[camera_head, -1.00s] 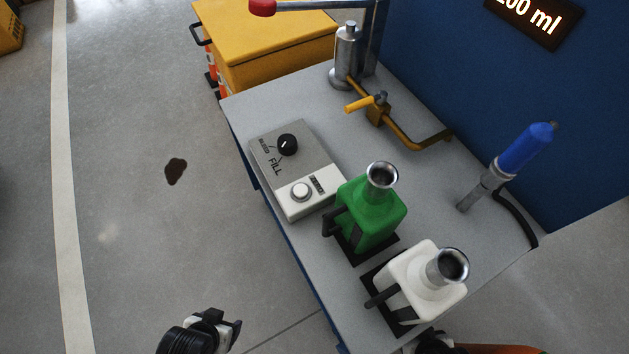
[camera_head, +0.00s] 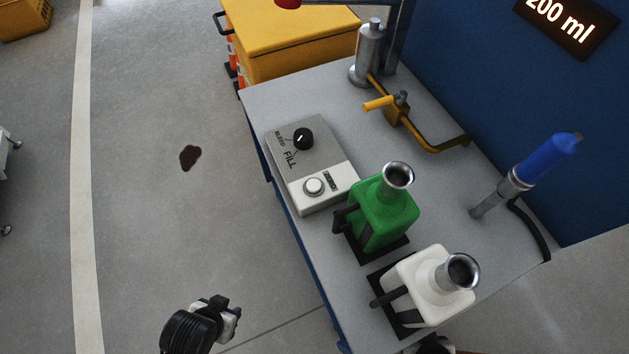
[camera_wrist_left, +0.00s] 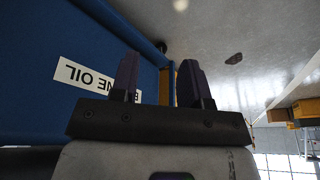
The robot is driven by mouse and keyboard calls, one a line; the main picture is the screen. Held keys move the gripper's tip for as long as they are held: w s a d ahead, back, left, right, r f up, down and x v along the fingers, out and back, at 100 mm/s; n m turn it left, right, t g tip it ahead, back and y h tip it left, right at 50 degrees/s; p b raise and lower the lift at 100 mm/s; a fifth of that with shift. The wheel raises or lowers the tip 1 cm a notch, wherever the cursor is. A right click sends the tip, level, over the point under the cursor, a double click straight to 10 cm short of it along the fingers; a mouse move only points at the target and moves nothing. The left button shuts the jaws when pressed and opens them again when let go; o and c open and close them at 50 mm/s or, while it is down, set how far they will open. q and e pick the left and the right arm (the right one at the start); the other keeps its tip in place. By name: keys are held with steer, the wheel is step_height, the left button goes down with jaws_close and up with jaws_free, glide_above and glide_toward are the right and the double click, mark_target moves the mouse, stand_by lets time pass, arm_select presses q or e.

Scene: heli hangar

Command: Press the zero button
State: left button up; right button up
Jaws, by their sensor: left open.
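A round white button (camera_head: 314,186) sits on the pale end of a grey control box (camera_head: 290,160) on the bench. A small dark label beside it is too small to read. The box also carries a black knob (camera_head: 303,139) marked BLEED and FILL. My left gripper (camera_head: 235,306) is at the bottom of the head view, left of the bench and well apart from the button. In the left wrist view its two fingers (camera_wrist_left: 155,82) are open with nothing between them. A dark part of my right arm shows at the bottom edge; its jaws cannot be made out.
A green jug (camera_head: 380,218) stands close beside the box, and a white jug (camera_head: 425,285) is nearer. A brass pipe (camera_head: 430,143) and a blue-handled tool (camera_head: 540,160) are farther right. A display (camera_head: 568,22) reads 200 ml.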

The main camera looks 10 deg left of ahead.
arm_select(q)
jaws_close()
stand_by(1.3)
